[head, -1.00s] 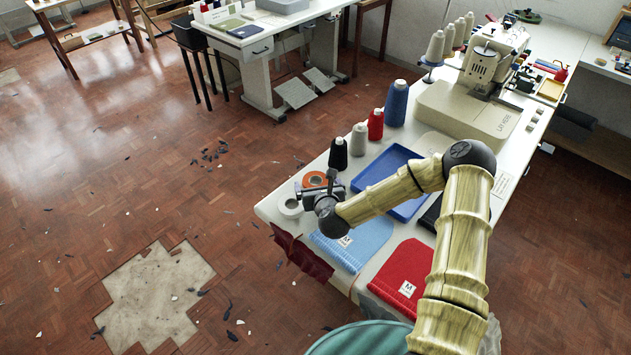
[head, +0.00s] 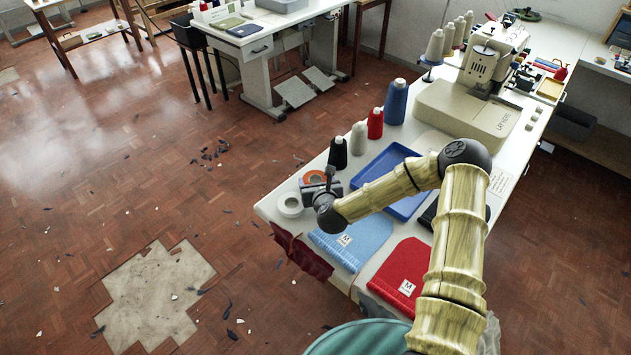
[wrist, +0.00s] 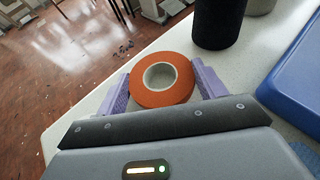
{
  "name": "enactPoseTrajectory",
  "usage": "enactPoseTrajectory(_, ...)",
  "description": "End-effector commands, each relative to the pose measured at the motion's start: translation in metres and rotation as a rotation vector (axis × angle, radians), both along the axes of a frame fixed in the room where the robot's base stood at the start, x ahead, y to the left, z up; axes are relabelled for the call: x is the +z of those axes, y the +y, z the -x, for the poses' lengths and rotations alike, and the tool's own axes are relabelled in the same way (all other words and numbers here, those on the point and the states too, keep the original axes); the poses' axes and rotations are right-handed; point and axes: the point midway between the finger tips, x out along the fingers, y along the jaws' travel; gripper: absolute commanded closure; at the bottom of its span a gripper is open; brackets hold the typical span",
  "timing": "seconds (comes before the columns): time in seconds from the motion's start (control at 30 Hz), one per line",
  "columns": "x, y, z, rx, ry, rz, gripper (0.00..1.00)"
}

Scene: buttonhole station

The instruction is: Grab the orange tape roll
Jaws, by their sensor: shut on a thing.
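The orange tape roll (wrist: 161,97) sits between the two purple fingers of my gripper (wrist: 162,88) in the wrist view. One finger presses on each side of it, and its pale core faces up. In the head view the orange tape roll (head: 314,177) shows near the table's left end, partly hidden behind my wrist. My gripper (head: 309,186) is low over the table there and shut on the roll. I cannot tell whether the roll is resting on the table or just above it.
A white tape roll (head: 290,205) lies beside my gripper at the table edge. A black thread cone (head: 338,153) stands close behind, with grey, red and blue cones further on. A blue tray (head: 402,205) and light blue fabric (head: 357,240) lie to the right.

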Motion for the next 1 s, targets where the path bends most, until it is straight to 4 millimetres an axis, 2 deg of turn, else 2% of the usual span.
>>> enactPoseTrajectory(0.2,0.001,0.000,0.000,0.000,0.000,0.000,0.52)
enactPoseTrajectory(0.33,0.009,0.000,0.000,-0.001,-0.001,0.000,0.52)
enactPoseTrajectory(0.47,0.028,-0.001,0.000,-0.001,-0.002,0.001,0.52)
enactPoseTrajectory(0.7,0.076,-0.001,-0.001,-0.001,-0.004,0.001,0.52)
enactPoseTrajectory(0.8,0.090,0.000,-0.001,-0.001,-0.003,0.001,0.52)
enactPoseTrajectory(1.0,0.101,0.000,0.000,0.001,0.000,0.001,0.52)
